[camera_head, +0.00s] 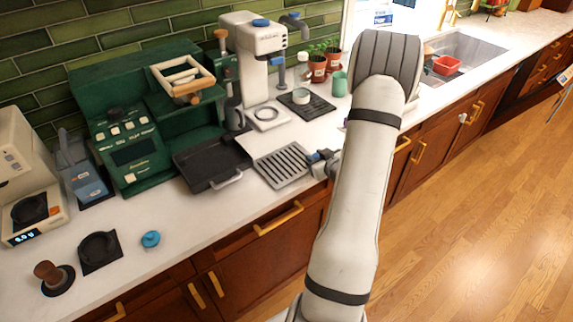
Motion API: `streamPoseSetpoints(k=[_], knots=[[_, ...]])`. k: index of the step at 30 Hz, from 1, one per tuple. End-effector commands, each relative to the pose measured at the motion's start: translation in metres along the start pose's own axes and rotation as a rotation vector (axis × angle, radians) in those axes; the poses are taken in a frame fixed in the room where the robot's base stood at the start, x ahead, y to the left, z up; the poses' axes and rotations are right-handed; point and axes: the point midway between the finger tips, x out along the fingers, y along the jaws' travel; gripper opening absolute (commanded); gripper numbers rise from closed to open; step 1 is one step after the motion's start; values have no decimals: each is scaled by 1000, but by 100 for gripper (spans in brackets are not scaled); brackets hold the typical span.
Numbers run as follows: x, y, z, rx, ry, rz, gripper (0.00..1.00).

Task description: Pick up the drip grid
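The drip grid (281,166) is a grey, slotted plate on the white counter, just right of a black drip tray (207,163) with a pale front handle. The tray sits in front of the green espresso machine (140,145). My gripper (318,158) is at the grid's right edge, close to it or touching it. The grid looks flat on the counter. My white arm hides much of the gripper, and the fingers are too small to show whether they are open or shut.
A white machine (262,45) stands behind the grid, with a dark mat (318,108) and green cup (339,86) to its right. Potted plants (318,67) and a sink (465,50) are farther back. A blue knob-like piece (150,239) and tamper (48,274) stand at front left.

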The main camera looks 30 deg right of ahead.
Motion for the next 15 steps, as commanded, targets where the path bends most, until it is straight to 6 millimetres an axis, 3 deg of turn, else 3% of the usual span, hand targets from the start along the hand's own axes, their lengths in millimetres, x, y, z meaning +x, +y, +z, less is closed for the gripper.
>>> streamPoseSetpoints(k=[10, 15], knots=[[0, 0, 0, 0, 0, 0, 0], [0, 0, 0, 0, 0, 1, 0]])
